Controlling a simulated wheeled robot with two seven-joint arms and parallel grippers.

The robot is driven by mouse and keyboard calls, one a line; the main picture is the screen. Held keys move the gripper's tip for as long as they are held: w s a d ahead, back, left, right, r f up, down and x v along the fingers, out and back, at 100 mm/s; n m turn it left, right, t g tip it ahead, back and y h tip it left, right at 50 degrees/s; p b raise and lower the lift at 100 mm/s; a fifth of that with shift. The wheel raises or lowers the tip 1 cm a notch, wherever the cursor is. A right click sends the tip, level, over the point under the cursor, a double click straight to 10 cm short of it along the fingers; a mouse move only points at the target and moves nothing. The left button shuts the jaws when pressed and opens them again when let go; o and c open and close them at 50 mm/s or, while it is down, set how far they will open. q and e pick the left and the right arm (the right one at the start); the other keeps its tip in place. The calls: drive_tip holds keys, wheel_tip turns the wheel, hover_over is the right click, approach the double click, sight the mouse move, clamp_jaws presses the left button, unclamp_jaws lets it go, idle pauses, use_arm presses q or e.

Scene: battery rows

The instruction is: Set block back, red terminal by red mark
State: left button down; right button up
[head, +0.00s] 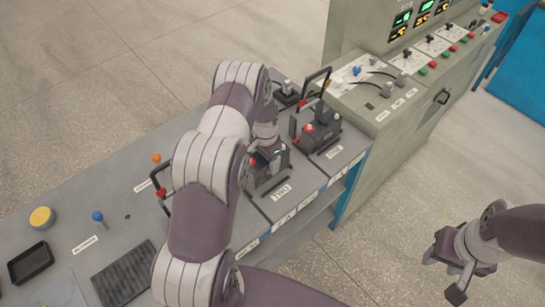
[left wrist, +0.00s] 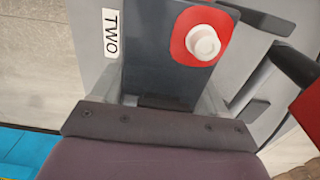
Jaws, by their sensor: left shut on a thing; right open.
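My left gripper (head: 268,153) is shut on a dark grey block (left wrist: 165,62), low over the bench. The block has a red terminal with a pale round post (left wrist: 203,42) in the left wrist view, on its right side there. A label reading TWO (left wrist: 111,33) lies beside the block. In the head view the block is mostly hidden by my gripper and arm. I cannot make out the red mark, nor whether the block touches its seat. My right gripper (head: 446,276) is open and empty over the floor at the right.
Another dark block (head: 318,134) with a red terminal stands just right of my left gripper. Black levers with red parts (head: 160,192) rise nearby. A control cabinet (head: 390,120) stands behind right.

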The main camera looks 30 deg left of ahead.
use_arm(q)
wheel_tip(320, 180, down, 2)
drive_tip(key=shift+f+p, duration=0.1)
drive_tip(key=shift+p, duration=0.3)
drive_tip(key=shift+w+f, duration=0.2)
drive_tip(key=shift+f, duration=0.2)
drive_tip(key=shift+s, duration=0.1)
